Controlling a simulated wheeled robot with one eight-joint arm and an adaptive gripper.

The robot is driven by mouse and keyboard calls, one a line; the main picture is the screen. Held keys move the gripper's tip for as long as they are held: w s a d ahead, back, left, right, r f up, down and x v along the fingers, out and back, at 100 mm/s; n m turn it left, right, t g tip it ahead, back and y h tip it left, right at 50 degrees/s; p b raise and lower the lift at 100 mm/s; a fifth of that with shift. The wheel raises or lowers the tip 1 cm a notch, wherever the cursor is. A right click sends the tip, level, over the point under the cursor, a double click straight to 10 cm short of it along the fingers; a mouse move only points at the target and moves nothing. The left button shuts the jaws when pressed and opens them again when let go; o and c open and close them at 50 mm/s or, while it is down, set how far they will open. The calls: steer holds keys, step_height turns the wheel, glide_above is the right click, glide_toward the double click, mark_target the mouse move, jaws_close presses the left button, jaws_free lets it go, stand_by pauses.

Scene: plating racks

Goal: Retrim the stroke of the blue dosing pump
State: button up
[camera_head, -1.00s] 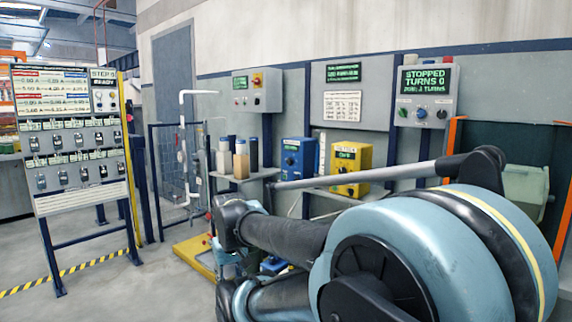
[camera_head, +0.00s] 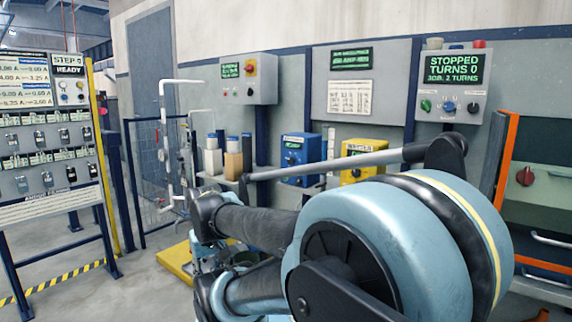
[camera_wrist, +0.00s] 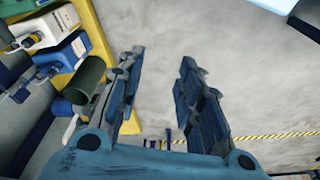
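The blue dosing pump (camera_head: 300,158) is a blue box with a small dark display, on a wall shelf in the middle of the head view. My own arm covers part of the area below and right of it. A yellow box (camera_head: 354,173) of similar shape stands to its right, partly hidden by my arm. My gripper (camera_wrist: 160,65) is open and empty in the wrist view, its two fingers apart above bare grey floor. It is away from the pump on the wall. In the head view my gripper is mostly hidden behind my arm.
A control panel (camera_head: 450,88) reads STOPPED, TURNS 0. Bottles (camera_head: 233,160) stand left of the pump. A board rack (camera_head: 48,140) stands at left. A yellow tray (camera_wrist: 92,30) with containers is beside my gripper.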

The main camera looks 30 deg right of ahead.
steer(key=shift+o, duration=0.3)
steer(key=o, duration=0.5)
steer(key=shift+s+r, duration=0.15)
steer(key=shift+s, duration=0.05)
steer(key=shift+c, duration=0.2)
steer(key=n+t+h, duration=0.5)
steer(key=n+h, duration=0.8)
steer(key=h, duration=0.4)
glide_toward(290, 161)
steer(key=x, duration=0.9)
steer(key=shift+d, duration=0.15)
steer(key=shift+c, duration=0.2)
steer(key=c, duration=1)
